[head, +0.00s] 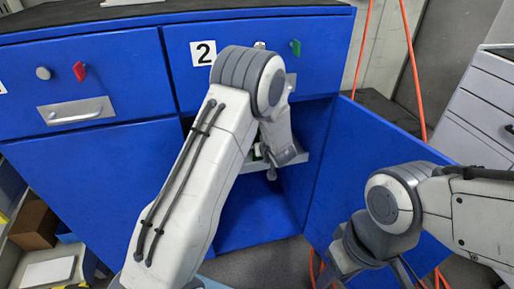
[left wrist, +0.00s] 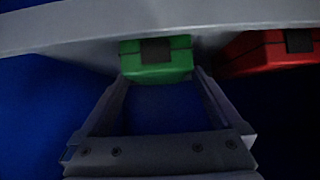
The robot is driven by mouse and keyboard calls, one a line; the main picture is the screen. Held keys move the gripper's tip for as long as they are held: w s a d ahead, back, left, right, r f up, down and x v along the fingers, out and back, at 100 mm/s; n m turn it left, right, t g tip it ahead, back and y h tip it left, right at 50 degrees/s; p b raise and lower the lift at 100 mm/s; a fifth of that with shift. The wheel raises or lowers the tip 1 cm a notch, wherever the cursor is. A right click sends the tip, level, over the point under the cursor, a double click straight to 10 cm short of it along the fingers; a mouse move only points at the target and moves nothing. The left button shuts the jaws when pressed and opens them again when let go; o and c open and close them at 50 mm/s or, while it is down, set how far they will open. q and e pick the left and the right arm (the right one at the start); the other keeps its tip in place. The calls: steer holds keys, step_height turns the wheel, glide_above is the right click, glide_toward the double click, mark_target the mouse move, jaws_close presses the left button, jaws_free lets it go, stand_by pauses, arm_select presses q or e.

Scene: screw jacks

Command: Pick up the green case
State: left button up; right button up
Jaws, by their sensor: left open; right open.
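The green case (left wrist: 158,69), with a dark patch on its face, shows in the left wrist view against a pale shelf edge (left wrist: 60,35). My left gripper (left wrist: 162,82) is open, its two fingertips close to the case's left and right sides; I cannot tell whether they touch it. In the head view my left arm reaches into the open blue cabinet and hides most of the case and the gripper. My right gripper (head: 384,277) is open at the lower right, partly cut off by the frame and away from the case.
A red case (left wrist: 265,58) is to the right of the green one in the left wrist view. The blue cabinet's open door (head: 375,175) stands between my arms. Drawers with knobs and a handle (head: 76,115) are above. Orange cables (head: 361,45) hang behind the door.

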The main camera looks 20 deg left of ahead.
arm_select(q)
steer(key=b+x, duration=0.2)
steer(key=x, duration=0.3)
steer(key=shift+w, duration=0.1)
steer(key=shift+w+a+f, duration=0.1)
steer(key=shift+w+a, duration=0.15)
steer(key=shift+w, duration=0.05)
steer(key=c, duration=1.5)
jaws_close()
steer(key=shift+r, duration=0.2)
